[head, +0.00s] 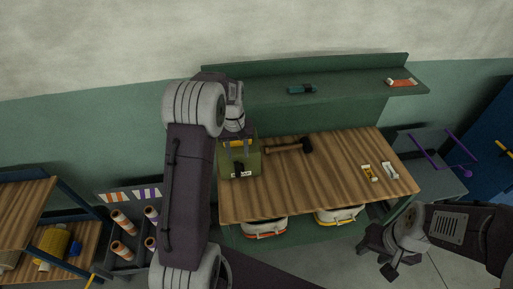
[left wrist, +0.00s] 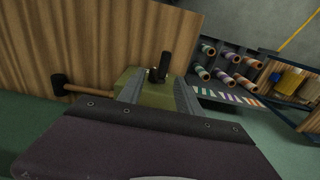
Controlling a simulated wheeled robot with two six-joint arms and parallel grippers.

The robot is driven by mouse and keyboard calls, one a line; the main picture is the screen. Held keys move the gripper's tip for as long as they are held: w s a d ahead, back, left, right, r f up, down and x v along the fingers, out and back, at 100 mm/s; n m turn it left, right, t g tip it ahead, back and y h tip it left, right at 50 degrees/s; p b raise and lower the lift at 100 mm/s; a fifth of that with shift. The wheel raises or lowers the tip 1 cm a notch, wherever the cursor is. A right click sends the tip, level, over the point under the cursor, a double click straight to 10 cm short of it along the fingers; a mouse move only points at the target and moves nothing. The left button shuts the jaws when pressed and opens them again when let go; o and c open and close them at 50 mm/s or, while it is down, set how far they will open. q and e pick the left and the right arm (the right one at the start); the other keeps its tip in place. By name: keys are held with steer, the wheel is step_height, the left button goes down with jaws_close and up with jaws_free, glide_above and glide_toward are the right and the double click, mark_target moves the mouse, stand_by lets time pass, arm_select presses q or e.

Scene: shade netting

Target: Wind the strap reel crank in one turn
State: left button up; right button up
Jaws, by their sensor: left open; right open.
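The strap reel (head: 240,164) is an olive-green box at the left end of the wooden bench top. Its dark crank shows on the near side in the head view and as an upright black handle (left wrist: 164,66) in the left wrist view. My left gripper (head: 238,146) is open and hangs over the reel, partly hiding it. In the left wrist view its two grey fingers (left wrist: 158,92) point toward the crank, with nothing held between them. I cannot tell whether they touch the reel. My right gripper (head: 385,254) is open and empty, low at the right, off the bench.
A dark-headed mallet (head: 290,147) lies right of the reel on the bench (head: 325,160). Two small items (head: 369,173) lie at the bench's right end. A shelf (head: 340,88) runs behind. A rack of spools (head: 124,240) stands at the left. Mid-bench is clear.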

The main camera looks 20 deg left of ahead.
mark_target(237, 169)
arm_select(q)
steer(key=shift+s+a+f, duration=0.2)
steer(key=shift+a+f, duration=0.05)
steer(key=shift+a, duration=0.1)
steer(key=f, duration=0.2)
steer(key=shift+s+a+f, duration=0.25)
steer(key=shift+s+f, duration=0.05)
steer(key=shift+f, duration=0.05)
steer(key=f, duration=0.1)
steer(key=f+p, duration=0.1)
steer(key=f, duration=0.2)
steer(key=shift+w+d+f, duration=0.35)
steer(key=shift+f, duration=0.4)
steer(key=shift+a+f+p, duration=0.1)
steer(key=shift+f+p, duration=0.15)
steer(key=shift+p, duration=0.05)
steer(key=shift+s+a, duration=0.1)
steer(key=shift+s, duration=0.05)
arm_select(e)
steer(key=shift+s+a+r, duration=0.25)
steer(key=shift+r, duration=0.3)
steer(key=shift+s+a+r, duration=0.2)
steer(key=shift+a+r, duration=0.05)
steer(key=shift+r, duration=0.25)
